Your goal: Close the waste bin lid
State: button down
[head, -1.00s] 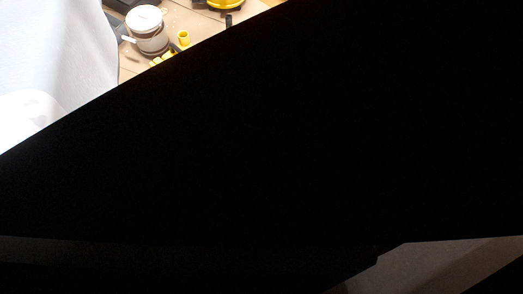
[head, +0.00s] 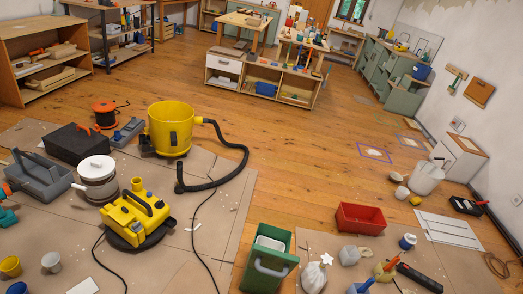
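A white rounded bucket-like container (head: 427,180) stands at the right near the wall. My gripper is not in view.
Cardboard dropcloths (head: 232,190) cover the near floor. A yellow vacuum drum (head: 169,128) with a black hose, its yellow top unit (head: 135,215), a grey tool caddy (head: 40,182) and a red crate (head: 360,218) stand there. Bare wooden floor (head: 310,150) is open in the middle.

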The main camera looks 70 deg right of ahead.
aim_at(276, 264)
jog(key=z, duration=0.05)
jog(key=k, duration=1.45)
jog(key=z, duration=1.1)
jog(key=i, duration=1)
